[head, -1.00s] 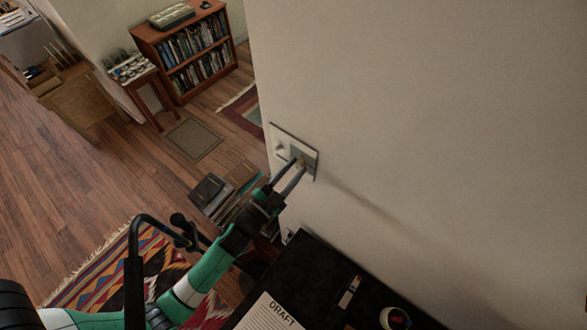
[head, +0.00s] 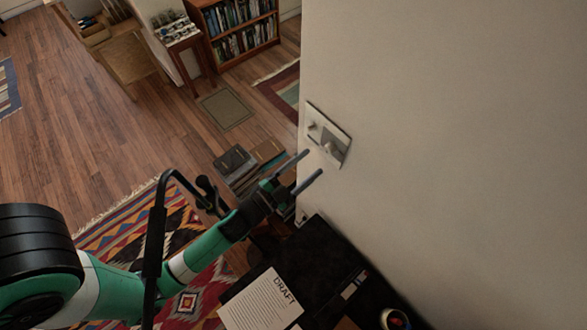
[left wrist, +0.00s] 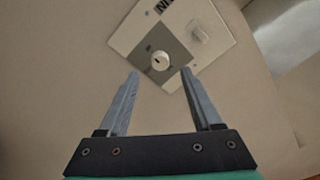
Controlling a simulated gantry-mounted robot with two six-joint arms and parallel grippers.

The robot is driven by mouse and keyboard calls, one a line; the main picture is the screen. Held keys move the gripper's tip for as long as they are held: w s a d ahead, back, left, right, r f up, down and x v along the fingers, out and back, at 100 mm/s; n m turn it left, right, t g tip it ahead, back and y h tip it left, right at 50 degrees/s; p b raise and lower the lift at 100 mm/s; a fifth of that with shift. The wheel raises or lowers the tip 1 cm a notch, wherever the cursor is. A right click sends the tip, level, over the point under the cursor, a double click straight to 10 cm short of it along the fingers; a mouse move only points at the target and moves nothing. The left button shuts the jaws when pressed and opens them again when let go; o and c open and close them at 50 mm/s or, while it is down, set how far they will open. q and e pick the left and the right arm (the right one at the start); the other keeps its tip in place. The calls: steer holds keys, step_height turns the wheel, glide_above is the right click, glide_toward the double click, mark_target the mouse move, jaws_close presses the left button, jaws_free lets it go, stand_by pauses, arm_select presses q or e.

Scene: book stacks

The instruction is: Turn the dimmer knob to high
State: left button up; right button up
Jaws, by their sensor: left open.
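A pale wall plate (head: 343,142) is fixed to the wall near its left edge. Its round dimmer knob (head: 329,148) sits on a grey square; in the left wrist view the pale knob (left wrist: 160,61) shows a small dark mark on its face. A second raised pale control (left wrist: 198,32) sits beside it on the plate (left wrist: 128,32). My left gripper (head: 313,162) is open and empty, a little off the plate. In the left wrist view the knob lies ahead, between the two fingers' lines (left wrist: 160,72). My right gripper is not in view.
A black tabletop (head: 318,262) stands below against the wall, with a "DRAFT" paper (head: 262,302) and a round container (head: 394,319). Stacked books (head: 236,164) lie on the floor left of my gripper. A bookcase (head: 214,55) stands far back.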

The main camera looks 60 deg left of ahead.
arm_select(q)
steer(key=s+d+b, duration=0.1)
steer(key=s, duration=0.5)
steer(key=shift+f+b, duration=0.2)
steer(key=shift+b, duration=0.1)
